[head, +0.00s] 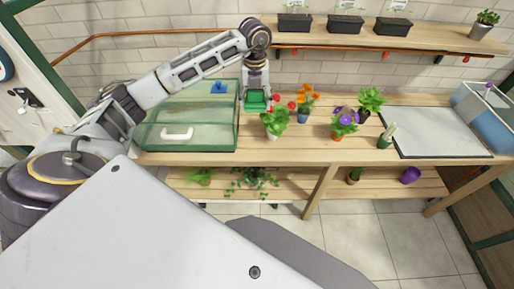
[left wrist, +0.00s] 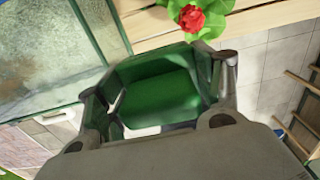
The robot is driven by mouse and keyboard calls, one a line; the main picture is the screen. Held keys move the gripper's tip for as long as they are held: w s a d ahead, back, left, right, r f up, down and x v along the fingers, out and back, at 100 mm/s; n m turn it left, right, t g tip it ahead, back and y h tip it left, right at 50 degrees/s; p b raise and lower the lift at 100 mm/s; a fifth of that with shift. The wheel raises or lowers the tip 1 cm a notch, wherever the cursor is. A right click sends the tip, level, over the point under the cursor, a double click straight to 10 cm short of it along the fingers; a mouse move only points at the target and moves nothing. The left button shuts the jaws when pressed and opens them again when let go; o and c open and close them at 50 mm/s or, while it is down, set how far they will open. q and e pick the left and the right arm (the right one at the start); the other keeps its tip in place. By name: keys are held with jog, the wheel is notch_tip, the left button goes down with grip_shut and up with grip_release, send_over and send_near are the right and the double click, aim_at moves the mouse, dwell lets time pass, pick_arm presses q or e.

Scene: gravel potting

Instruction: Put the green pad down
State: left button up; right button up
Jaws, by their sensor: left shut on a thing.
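The green pad (head: 256,99) is held in my left gripper (head: 256,94), just right of the glass tank and left of the red-flowered plant. In the left wrist view, the green pad (left wrist: 162,98) fills the space between the two fingers of the left gripper (left wrist: 160,100), which is shut on it. I cannot tell whether the pad touches the bench. My right gripper is not in view.
A glass tank (head: 218,134) with a blue item (head: 219,87) stands left of the gripper. A red-flowered plant (head: 274,122) is close on the right, and its flower (left wrist: 190,18) shows near the pad. Several potted plants and a grey tray (head: 435,132) stand farther right.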

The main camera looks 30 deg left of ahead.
pick_arm(q)
jog(key=shift+f, duration=0.55)
jog(key=shift+s+f+b, duration=0.15)
jog(key=shift+f+b, duration=0.2)
jog(key=shift+f, duration=0.35)
jog(key=b, duration=0.2)
send_over(256, 149)
notch_tip(256, 149, down, 7)
notch_tip(256, 149, down, 8)
jog(key=shift+a+r+b, duration=0.1)
jog(key=shift+r+b, duration=0.1)
jog(key=shift+b, duration=0.3)
jog(key=shift+f, duration=1.15)
notch_tip(256, 149, down, 3)
jog(key=shift+r+p, duration=0.1)
jog(key=shift+p, duration=0.25)
jog(key=shift+f, duration=0.55)
jog(key=o, duration=0.9)
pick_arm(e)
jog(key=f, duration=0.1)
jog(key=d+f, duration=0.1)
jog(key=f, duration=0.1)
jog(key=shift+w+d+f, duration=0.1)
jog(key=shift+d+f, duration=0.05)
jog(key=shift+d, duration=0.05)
